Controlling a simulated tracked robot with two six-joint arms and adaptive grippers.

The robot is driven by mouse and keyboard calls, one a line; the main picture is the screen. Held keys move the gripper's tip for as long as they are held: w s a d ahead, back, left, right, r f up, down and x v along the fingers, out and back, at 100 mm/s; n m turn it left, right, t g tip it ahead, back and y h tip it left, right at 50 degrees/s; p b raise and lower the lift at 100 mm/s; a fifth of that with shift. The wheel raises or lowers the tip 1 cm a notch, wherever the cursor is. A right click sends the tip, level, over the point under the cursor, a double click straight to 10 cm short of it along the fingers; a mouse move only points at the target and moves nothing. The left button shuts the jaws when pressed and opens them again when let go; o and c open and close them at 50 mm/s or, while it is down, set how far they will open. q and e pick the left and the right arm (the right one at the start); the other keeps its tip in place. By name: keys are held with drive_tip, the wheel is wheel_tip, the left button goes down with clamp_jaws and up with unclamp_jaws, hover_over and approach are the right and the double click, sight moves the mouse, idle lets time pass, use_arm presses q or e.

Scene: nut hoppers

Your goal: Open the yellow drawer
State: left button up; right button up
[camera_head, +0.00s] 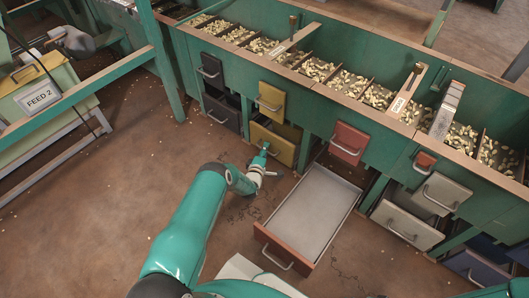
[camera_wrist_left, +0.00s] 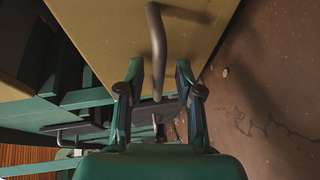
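The lower yellow drawer front (camera_head: 272,144) is in the bench's lower row, with a dark gap behind its top edge. A second yellow front (camera_head: 271,101) is above it. My left gripper (camera_head: 266,149) is at the lower yellow front, hiding its handle in the head view. In the left wrist view the yellow front (camera_wrist_left: 100,30) fills the top, with its grey bar handle (camera_wrist_left: 155,40) hanging across it. The fingers of my left gripper (camera_wrist_left: 158,68) are apart, one on each side of the handle's end, with gaps on both sides. My right gripper is out of view.
An open red-fronted drawer (camera_head: 277,247) with a grey tray juts out right of my left gripper. Dark fronts (camera_head: 222,112) are to the left, white ones (camera_head: 407,224) to the right. Nut bins (camera_head: 318,67) line the top. Floor to the left is clear.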

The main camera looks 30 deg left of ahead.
use_arm(q)
clamp_jaws()
